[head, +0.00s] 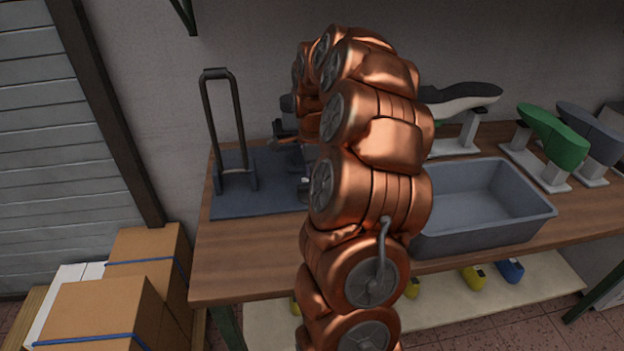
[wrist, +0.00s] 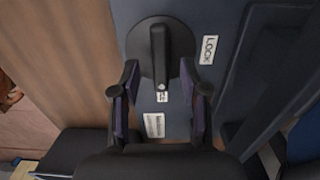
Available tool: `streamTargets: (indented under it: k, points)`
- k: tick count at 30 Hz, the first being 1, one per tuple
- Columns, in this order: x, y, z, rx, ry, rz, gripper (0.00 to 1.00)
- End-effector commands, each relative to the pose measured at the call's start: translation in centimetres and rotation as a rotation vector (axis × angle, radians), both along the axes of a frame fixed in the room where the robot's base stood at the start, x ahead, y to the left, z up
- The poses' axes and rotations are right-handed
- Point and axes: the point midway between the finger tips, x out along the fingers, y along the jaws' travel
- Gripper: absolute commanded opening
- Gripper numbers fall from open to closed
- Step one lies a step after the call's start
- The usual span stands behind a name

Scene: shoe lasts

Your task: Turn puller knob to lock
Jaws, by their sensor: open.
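The puller knob (wrist: 158,50) is a dark round disc with a raised bar handle, seen in the wrist view on a blue-grey base plate (wrist: 204,18). Its bar points along the picture's vertical, with a pale mark at the lower end beside a small, partly hidden label. A white label reading LOCK (wrist: 208,50) is to the right of the knob. My gripper (wrist: 158,82) is open, its two fingers reaching to either side of the bar's lower end, apart from it. In the head view the puller's tall handle frame (head: 238,130) shows, but my arm hides the knob.
A grey bin (head: 480,205) stands on the wooden bench (head: 245,255) to the right of my arm. A green shoe last (head: 555,135) and other lasts on stands are behind it. Cardboard boxes (head: 100,305) are at the lower left. The bench's front left is clear.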

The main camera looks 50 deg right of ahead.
Motion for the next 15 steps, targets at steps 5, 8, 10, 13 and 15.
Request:
streamTargets:
  k: [5,8,10,13,15]
  points:
    - [0.1,-0.1,-1.4,-0.001,-0.003,-0.001,0.45]
    - [0.1,-0.1,-1.6,-0.002,-0.004,-0.001,0.45]
    - [0.1,-0.1,-1.6,-0.002,-0.004,-0.001,0.45]
    - [0.1,-0.1,-1.6,-0.002,-0.004,-0.001,0.43]
    - [0.1,-0.1,-1.6,-0.001,-0.003,-0.001,0.35]
